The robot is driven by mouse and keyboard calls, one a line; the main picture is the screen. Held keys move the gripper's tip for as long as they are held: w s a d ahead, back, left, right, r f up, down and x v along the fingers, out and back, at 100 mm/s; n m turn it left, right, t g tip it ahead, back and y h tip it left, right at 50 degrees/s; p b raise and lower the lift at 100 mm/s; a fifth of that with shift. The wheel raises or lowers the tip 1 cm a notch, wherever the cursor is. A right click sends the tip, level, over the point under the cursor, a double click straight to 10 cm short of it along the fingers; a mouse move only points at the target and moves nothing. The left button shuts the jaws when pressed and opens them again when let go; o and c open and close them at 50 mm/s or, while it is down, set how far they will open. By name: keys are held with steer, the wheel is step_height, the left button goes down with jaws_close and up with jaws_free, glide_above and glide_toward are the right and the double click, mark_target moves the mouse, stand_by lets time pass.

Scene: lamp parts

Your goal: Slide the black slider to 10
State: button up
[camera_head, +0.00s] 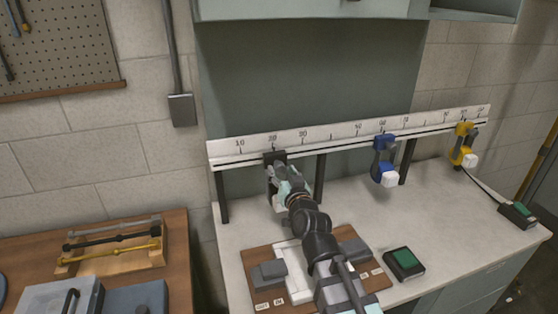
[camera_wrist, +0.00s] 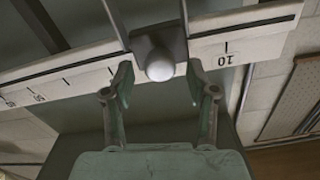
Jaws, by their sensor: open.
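The black slider (camera_head: 275,157) sits on the rail of the long white ruler (camera_head: 340,132), just below the 20 mark in the head view. The 10 mark lies to its left there. In the wrist view the ruler (camera_wrist: 245,48) appears upside down, with the 10 mark right of the slider's pale round knob (camera_wrist: 158,62). My gripper (camera_wrist: 160,82) is open, with one fingertip on each side of the knob. Whether either fingertip touches it is unclear. In the head view my gripper (camera_head: 280,188) is in front of the slider and hides its lower part.
A blue slider (camera_head: 383,160) and a yellow slider (camera_head: 463,145) sit farther right on the rail. Black posts (camera_head: 320,178) hold up the rail. A wooden board with grey blocks (camera_head: 268,273) and a green-button box (camera_head: 404,262) are on the white counter below.

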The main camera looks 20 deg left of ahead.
mark_target(280, 170)
steer(key=shift+x, duration=1.7)
jaws_close()
steer(key=shift+s, duration=0.1)
